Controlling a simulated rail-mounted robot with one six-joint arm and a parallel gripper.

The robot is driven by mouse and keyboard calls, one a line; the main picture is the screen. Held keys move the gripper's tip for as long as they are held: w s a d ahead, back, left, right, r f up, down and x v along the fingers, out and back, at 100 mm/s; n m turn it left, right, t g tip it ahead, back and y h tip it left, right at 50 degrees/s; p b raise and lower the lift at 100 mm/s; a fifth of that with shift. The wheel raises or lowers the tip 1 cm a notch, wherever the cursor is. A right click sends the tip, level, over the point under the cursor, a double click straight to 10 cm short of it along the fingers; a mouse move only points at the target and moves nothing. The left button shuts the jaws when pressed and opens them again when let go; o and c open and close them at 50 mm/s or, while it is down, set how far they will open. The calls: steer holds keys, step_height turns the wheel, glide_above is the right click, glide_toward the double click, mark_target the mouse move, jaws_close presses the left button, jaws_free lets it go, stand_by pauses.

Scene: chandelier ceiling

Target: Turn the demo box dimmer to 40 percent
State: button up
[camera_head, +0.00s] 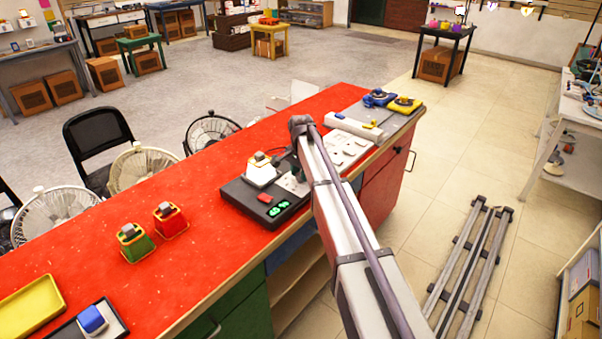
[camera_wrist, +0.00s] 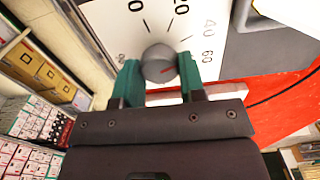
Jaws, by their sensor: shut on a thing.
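The demo box (camera_head: 240,197) is a black panel on the red counter, with a red button and green lit digits too small to read. In the wrist view, the dimmer is a round grey knob (camera_wrist: 158,63) on a white scale plate (camera_wrist: 150,22) marked with numbers including 20, 40 and 60. A small red mark on the knob faces roughly right; its exact reading is unclear. My gripper (camera_wrist: 159,78) has its green fingers on either side of the knob, shut on it. In the head view my arm hides part of the box.
A white panel (camera_head: 345,147) lies right of the box, with a blue device (camera_head: 378,97) and a yellow one (camera_head: 404,104) beyond. Green (camera_head: 134,243) and red (camera_head: 170,220) blocks stand left. A yellow tray (camera_head: 30,308) is at the near left.

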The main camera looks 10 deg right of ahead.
stand_by(0.4)
steer(key=o, duration=0.9)
steer(key=shift+r, duration=0.1)
step_height(320, 180, up, 11)
steer(key=p, duration=1.1)
steer(key=s+n, duration=0.3)
steer(key=s, duration=0.9)
steer(key=s+n, duration=0.4)
steer(key=s, duration=0.8)
steer(key=s+n, duration=0.3)
steer(key=s, duration=0.8)
steer(key=shift+s+f+n, duration=0.2)
steer(key=shift+s+n, duration=0.1)
steer(key=shift+s, duration=0.1)
